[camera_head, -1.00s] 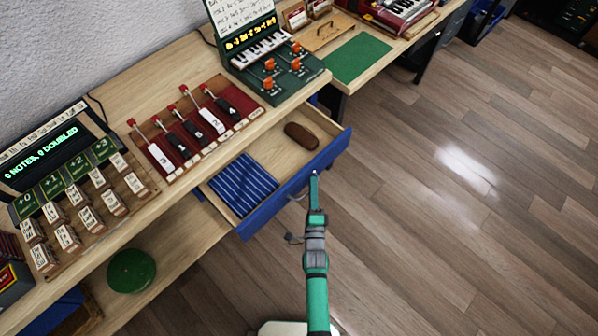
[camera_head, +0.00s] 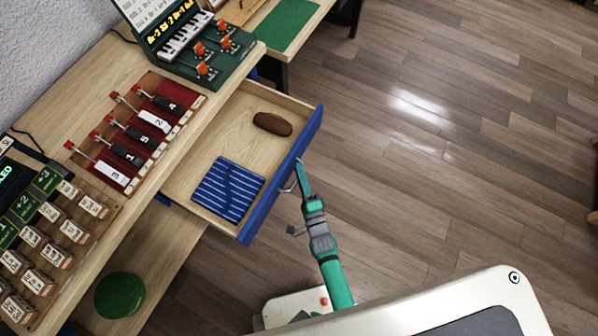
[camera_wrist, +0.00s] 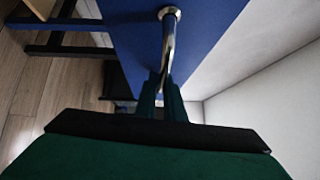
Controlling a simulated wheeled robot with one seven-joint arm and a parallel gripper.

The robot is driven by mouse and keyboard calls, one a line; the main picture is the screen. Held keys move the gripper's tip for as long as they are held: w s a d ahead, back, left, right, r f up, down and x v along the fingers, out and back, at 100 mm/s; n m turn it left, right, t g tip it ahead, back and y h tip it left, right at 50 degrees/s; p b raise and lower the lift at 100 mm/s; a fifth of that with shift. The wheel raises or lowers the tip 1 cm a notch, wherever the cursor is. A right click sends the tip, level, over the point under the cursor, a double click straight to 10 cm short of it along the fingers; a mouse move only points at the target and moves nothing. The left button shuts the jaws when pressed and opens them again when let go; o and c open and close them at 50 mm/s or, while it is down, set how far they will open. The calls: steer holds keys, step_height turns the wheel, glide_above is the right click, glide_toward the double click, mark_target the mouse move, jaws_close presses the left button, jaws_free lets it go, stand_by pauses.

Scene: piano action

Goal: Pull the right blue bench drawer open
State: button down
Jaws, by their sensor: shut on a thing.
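The blue bench drawer (camera_head: 283,189) stands pulled out from the bench, with its wooden inside in full view in the head view. A blue striped cloth (camera_head: 228,189) and a brown oval object (camera_head: 272,124) lie in it. My gripper (camera_head: 299,178) is at the outer face of the drawer front. In the wrist view the fingers (camera_wrist: 162,92) are shut on the metal bar handle (camera_wrist: 168,38), which stands out from the blue front (camera_wrist: 133,40). The far end of the handle is hidden behind the fingers.
The bench top (camera_head: 62,98) carries a red board with numbered levers (camera_head: 135,130), a green keyboard device (camera_head: 190,42) and a rack of labelled blocks (camera_head: 48,235). A round green object (camera_head: 119,295) sits on the lower shelf. The floor right of the drawer is clear.

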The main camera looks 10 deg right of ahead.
steer(key=c, duration=1.9)
jaws_free()
steer(key=shift+o, duration=0.2)
steer(key=s, duration=1)
steer(key=shift+s+d+f, duration=0.3)
steer(key=shift+s, duration=0.1)
steer(key=s+a+r+n+g, duration=0.1)
steer(key=s+a+r+n, duration=0.4)
steer(key=s+r+n, duration=0.3)
steer(key=s+a+r+n+g, duration=0.2)
steer(key=s+a+r+n, duration=0.4)
steer(key=s+r+n, duration=0.2)
step_height(320, 180, up, 4)
steer(key=shift+r+n+h, duration=0.15)
steer(key=shift+n+h, duration=0.15)
steer(key=shift+n, duration=0.9)
